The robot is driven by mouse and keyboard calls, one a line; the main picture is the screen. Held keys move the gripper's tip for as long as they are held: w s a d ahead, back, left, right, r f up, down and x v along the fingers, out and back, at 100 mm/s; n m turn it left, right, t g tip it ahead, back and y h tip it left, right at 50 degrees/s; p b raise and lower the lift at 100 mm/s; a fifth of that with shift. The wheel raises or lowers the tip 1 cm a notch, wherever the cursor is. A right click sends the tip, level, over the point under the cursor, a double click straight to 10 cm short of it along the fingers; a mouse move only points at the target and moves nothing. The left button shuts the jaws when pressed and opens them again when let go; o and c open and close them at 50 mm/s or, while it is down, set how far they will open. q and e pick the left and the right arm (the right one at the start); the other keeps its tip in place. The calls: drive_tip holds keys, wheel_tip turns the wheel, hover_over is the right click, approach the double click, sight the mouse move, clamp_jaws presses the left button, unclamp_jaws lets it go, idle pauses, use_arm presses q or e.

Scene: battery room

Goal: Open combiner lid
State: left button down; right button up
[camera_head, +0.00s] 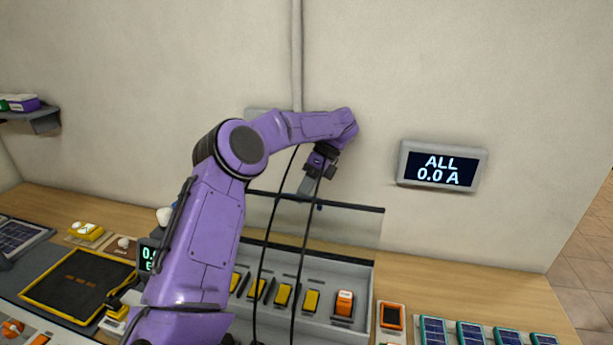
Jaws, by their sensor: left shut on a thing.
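The combiner is a grey open-topped box (362,285) on the bench, with yellow modules (283,296) and an orange-and-white switch (344,303) inside. Its see-through lid (350,227) stands raised at the back of the box, with its dark edge strip uppermost. My left arm comes in from the lower left and reaches over the box. My left gripper (308,188) points down at the middle of the lid's top edge and is shut on the lid there. The exact grip is small and hard to see. My right gripper is not in view.
A wall display (440,166) reads "ALL 0.0 A". Small solar panels (470,334) and an orange-framed device (391,316) lie right of the box. Two black cables hang in front of the box. The bench (500,289) is clear at the back right.

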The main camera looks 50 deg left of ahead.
use_arm(q)
drive_tip(key=shift+s+f, duration=0.1)
drive_tip(key=shift+f, duration=0.25)
drive_tip(key=c, duration=1.2)
unclamp_jaws()
drive_tip(key=shift+o, duration=0.4)
drive_tip(key=shift+w+a+f, duration=0.15)
drive_tip(key=shift+w+a, duration=0.2)
drive_tip(key=s+d+r+b, duration=0.4)
drive_tip(key=s+d+r, duration=0.5)
drive_tip(key=r, duration=0.4)
drive_tip(key=shift+s+d+r, duration=0.25)
drive_tip(key=shift+s+d, duration=0.1)
drive_tip(key=shift+d, duration=0.55)
